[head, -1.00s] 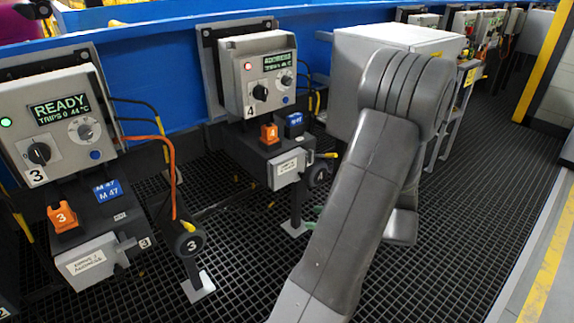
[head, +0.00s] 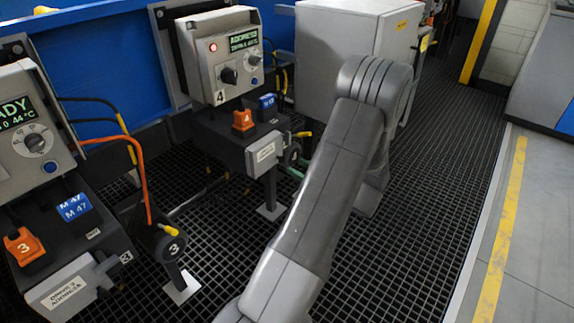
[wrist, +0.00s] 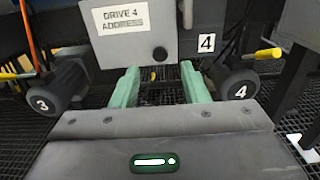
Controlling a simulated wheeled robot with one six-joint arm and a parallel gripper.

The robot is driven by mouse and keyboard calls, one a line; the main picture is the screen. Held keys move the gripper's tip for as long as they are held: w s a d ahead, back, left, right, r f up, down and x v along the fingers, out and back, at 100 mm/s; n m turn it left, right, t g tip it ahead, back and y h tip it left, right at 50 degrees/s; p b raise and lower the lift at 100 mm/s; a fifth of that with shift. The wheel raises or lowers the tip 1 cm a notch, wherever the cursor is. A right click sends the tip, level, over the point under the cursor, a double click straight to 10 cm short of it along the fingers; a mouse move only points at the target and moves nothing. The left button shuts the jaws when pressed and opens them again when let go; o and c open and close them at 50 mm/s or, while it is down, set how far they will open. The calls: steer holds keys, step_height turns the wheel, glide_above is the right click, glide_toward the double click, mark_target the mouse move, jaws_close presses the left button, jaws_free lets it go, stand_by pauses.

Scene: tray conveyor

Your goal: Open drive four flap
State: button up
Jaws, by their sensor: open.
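The drive four flap (head: 265,153) is a grey cover under the drive four unit in the head view. In the wrist view the flap (wrist: 130,32) carries the label "DRIVE 4 ADDRESS" and has a dark round knob (wrist: 160,53) near its lower right. It looks shut. My gripper (wrist: 159,78) shows two green fingers, spread apart with nothing between them. The fingertips point toward the flap's lower edge; I cannot tell the exact gap. In the head view my gripper is mostly hidden behind my arm.
The drive four box (head: 222,55) has a red lamp and a dial. The drive three flap (head: 62,290) and box (head: 25,130) stand at left. Motor rollers 3 (wrist: 58,88) and 4 (wrist: 235,85) flank the fingers. A grey cabinet (head: 345,40) stands behind my arm. Open floor lies right.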

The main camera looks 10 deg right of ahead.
mark_target(283, 159)
steer(key=shift+b+x, duration=0.45)
steer(key=shift+x, duration=2.2)
jaws_close()
